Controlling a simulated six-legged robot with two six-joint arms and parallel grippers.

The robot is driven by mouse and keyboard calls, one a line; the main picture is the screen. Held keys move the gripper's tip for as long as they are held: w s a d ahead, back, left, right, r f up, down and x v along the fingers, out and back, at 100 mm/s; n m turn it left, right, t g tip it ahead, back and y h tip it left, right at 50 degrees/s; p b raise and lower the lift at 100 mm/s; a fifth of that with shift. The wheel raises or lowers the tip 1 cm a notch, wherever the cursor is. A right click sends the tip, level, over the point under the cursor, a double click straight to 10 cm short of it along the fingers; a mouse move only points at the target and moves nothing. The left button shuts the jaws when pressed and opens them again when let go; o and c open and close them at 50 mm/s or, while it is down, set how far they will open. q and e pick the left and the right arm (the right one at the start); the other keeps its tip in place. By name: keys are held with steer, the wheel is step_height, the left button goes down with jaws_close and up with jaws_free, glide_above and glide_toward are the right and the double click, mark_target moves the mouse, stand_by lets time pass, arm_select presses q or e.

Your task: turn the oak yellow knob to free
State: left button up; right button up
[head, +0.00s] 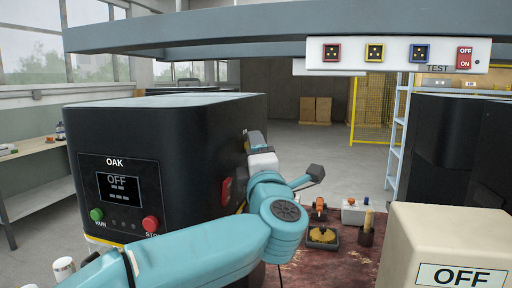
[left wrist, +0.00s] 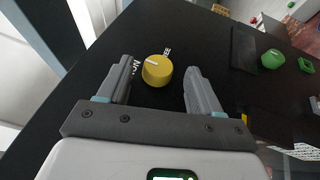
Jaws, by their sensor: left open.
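The oak machine (head: 195,130) is a black cabinet at left in the head view, with an OAK label and a screen reading OFF. The yellow knob (left wrist: 157,71) shows in the left wrist view on a black face, with a white pointer mark and partly hidden white lettering beside it. My left gripper (left wrist: 158,88) is open, its two fingers either side of the knob with gaps on both sides. In the head view my left gripper (head: 254,140) is at the cabinet's right side, where the knob is hidden. My right gripper is not in view.
A green round button (left wrist: 272,58) sits right of the knob. A green RUN button (head: 96,214) and red stop button (head: 151,223) are on the cabinet front. A beige box (head: 440,235) reading OFF stands at right. A beam with a socket panel (head: 392,53) hangs overhead.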

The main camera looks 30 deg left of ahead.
arm_select(q)
steer(key=shift+w+a+r, duration=0.2)
steer(key=shift+w+a, duration=0.15)
steer(key=shift+a, duration=0.05)
